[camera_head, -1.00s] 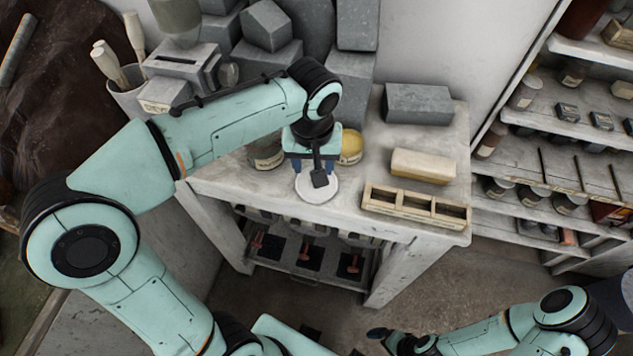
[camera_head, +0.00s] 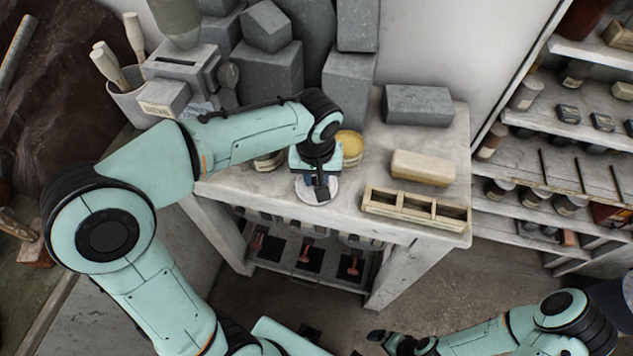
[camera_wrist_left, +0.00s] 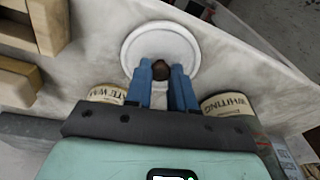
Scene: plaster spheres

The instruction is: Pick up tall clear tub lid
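A round white lid (camera_head: 327,197) with a small dark brown knob lies flat near the front edge of the pale workbench (camera_head: 345,222). The lid also shows at the top of the left wrist view (camera_wrist_left: 185,48). My left gripper (camera_head: 318,186) points down over the lid. In the left wrist view its two blue fingers (camera_wrist_left: 161,72) stand one on each side of the knob, very close to it. Whether they press on it is unclear. My right gripper (camera_head: 380,336) is low at the bottom of the head view, away from the bench, with its fingers unclear.
Labelled jars (camera_wrist_left: 228,103) stand close on both sides of the left gripper; a yellow-topped one (camera_head: 351,146) is behind it. A wooden divided tray (camera_head: 415,208), a cream block (camera_head: 423,167) and a grey block (camera_head: 419,104) lie to the right. Grey blocks crowd the back.

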